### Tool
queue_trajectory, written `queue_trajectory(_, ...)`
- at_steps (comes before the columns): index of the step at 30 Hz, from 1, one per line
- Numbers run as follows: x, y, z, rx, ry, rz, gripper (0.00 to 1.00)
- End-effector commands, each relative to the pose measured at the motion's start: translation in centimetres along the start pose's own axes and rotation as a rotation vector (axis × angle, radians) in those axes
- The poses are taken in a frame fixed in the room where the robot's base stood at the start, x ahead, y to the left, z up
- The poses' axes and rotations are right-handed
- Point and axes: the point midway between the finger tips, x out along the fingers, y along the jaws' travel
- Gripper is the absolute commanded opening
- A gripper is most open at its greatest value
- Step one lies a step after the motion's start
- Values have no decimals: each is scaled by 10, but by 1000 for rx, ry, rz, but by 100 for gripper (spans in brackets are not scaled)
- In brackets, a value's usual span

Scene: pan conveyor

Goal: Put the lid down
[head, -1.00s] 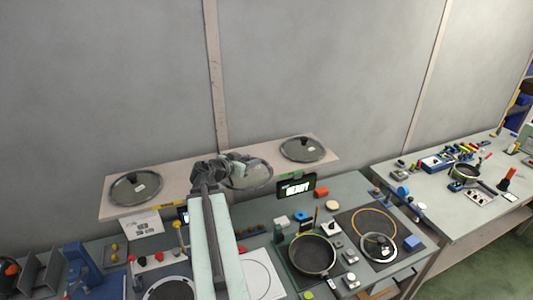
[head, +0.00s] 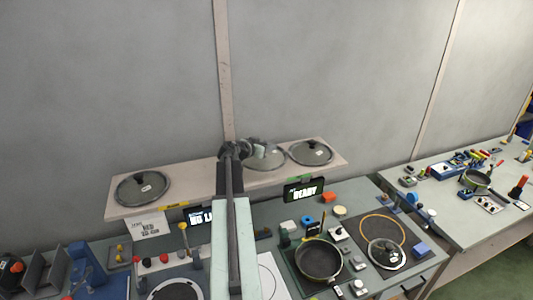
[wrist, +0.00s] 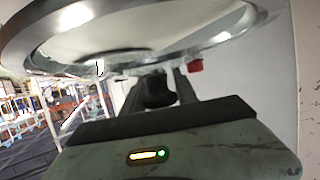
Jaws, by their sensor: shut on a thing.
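My gripper (head: 262,150) is at the back of the bench, over the long shelf (head: 190,181). It is shut on the knob of a glass lid (head: 270,160), which lies between two other lids in the head view. In the wrist view the held lid's steel rim (wrist: 25,45) fills the top, with the dark knob between the fingers of my gripper (wrist: 160,88). I cannot tell whether the held lid touches the shelf. A left lid (head: 143,188) and a right lid (head: 311,152) rest on the shelf.
An open pan (head: 318,260) stands on the bench, with a smaller lidded pan (head: 386,254) to its right. A screen reading READY (head: 304,190) and a partly hidden screen (head: 200,216) stand before the shelf. A grey wall rises behind.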

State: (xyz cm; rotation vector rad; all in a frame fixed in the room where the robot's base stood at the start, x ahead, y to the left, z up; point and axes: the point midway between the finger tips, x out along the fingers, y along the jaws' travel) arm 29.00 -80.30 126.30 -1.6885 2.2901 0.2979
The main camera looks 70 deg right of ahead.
Motion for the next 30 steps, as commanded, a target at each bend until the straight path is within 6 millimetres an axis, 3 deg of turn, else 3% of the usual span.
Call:
queue_trajectory(1, 4, 0, 13, 0, 0, 0, 0)
queue_trajectory(6, 11, 0, 34, -1, 1, -1, 0)
queue_trajectory(21, 12, 0, 39, -2, 1, -1, 0)
queue_trajectory(22, 11, 0, 38, -2, 0, -1, 44)
queue_trajectory(23, 11, 0, 38, -3, -1, 0, 52)
queue_trajectory(24, 11, 0, 38, -3, -1, 0, 57)
queue_trajectory(30, 10, 1, 40, -6, -3, 1, 57)
